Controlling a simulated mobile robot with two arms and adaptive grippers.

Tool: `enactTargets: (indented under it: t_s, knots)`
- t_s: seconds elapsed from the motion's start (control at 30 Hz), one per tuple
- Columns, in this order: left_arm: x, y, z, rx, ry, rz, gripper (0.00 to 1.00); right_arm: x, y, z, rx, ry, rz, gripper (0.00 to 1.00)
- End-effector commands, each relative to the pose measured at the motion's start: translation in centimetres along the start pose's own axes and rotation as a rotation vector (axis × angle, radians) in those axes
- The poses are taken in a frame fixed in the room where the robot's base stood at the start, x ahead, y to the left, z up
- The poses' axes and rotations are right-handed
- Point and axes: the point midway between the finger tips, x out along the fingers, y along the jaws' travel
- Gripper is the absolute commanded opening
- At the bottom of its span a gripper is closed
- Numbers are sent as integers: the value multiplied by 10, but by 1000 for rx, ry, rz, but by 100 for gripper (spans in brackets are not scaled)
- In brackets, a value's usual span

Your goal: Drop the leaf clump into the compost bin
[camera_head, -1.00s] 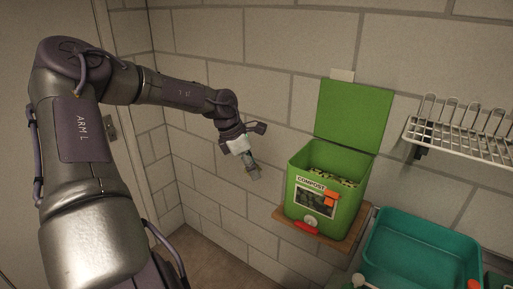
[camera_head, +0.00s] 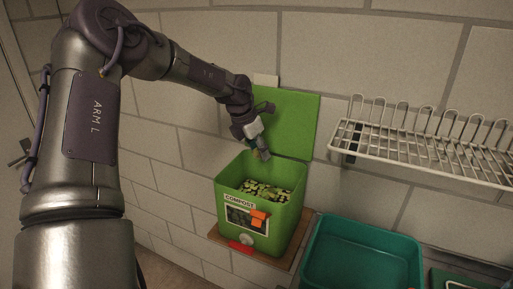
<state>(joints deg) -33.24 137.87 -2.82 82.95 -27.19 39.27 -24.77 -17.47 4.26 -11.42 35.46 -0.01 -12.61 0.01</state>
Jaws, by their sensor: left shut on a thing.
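The green compost bin (camera_head: 284,226) stands in the middle against the wall, with its lid (camera_head: 292,125) raised behind it. Speckled leafy scraps (camera_head: 266,191) show inside. My left gripper (camera_head: 262,154) is above the bin's opening, toward the back near the raised lid, pointing down. It is shut on the leaf clump, which is too small and dark to make out between the fingertips. My right gripper is out of view.
The bin sits on a wooden shelf (camera_head: 301,243). A teal tray (camera_head: 365,231) is to its right. A white wire rack (camera_head: 425,149) is on the wall at upper right. The space above the bin's front is clear.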

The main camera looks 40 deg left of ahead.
Motion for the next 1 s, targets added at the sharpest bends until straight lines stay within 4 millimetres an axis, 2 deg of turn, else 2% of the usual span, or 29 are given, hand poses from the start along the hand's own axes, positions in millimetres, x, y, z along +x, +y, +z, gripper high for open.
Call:
enactTargets:
  t_s: [0.1,0.33,0.5,0.7,0.73,0.87,1.0]
  knots:
    - [15,0,-7,0,3,-1,26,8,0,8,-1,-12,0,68]
    - [39,0,-17,1,2,-1,26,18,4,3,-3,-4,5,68]
    - [44,0,-19,1,1,-1,26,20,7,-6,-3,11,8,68]
    - [44,0,-19,1,1,-1,26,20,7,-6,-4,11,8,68]
    - [44,0,-19,1,1,-1,44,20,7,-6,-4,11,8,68]
    - [44,0,-19,1,1,-1,66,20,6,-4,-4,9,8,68]
    - [44,0,-19,1,0,-1,68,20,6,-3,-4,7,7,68]
